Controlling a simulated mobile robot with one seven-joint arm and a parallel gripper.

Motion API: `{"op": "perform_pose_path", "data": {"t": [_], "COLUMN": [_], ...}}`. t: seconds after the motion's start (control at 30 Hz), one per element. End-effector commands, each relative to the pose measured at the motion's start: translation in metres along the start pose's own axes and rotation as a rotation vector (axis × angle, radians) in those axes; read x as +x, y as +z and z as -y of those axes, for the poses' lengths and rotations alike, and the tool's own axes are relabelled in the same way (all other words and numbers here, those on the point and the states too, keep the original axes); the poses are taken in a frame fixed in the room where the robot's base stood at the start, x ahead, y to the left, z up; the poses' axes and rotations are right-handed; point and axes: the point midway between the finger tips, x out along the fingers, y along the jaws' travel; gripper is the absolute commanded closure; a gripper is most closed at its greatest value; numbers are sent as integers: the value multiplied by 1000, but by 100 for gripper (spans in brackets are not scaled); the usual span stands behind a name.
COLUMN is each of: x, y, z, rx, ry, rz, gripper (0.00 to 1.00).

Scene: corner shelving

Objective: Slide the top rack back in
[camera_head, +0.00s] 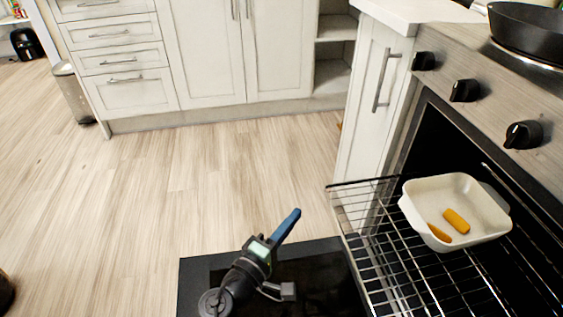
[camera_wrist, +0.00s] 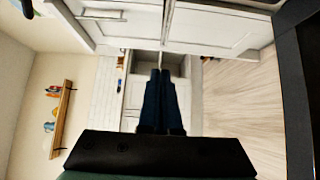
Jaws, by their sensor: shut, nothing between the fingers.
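The top rack (camera_head: 382,243) is a wire oven rack, pulled out of the open oven at the right of the head view. A white baking dish (camera_head: 413,213) with two orange-brown pieces (camera_head: 455,221) stands on it. My gripper (camera_head: 293,217) is shut and empty, with blue fingers. In the head view it appears left of the rack's front edge, over the opened oven door (camera_head: 205,277), apart from the rack. The wrist view shows the shut fingers (camera_wrist: 160,75) pointing at cabinets, with no rack clearly visible there. The oven's inside is dark and partly hidden.
The stove front with black knobs (camera_head: 465,90) rises above the oven, and a black pan (camera_head: 530,32) stands on top. White cabinets (camera_head: 205,50) line the back.

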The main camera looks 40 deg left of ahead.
Motion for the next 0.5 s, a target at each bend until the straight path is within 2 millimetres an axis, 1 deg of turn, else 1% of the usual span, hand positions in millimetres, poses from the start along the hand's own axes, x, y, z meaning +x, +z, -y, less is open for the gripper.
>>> {"op": "perform_pose_path", "data": {"t": [0.03, 0.1, 0.17, 0.2, 0.3, 0.5], "x": [13, 27, 38, 42, 50, 60], "y": [0, 0, 2, 10, 19, 28], "z": [1, 1, 1, 1, 1, 0], "rx": [2, 1, 2, 2, 1, 1], "ry": [3, 3, 2, -1, -1, 0], "rz": [2, 3, 3, 6, 3, 2], "gripper": [100, 100, 100, 100, 100, 100]}}
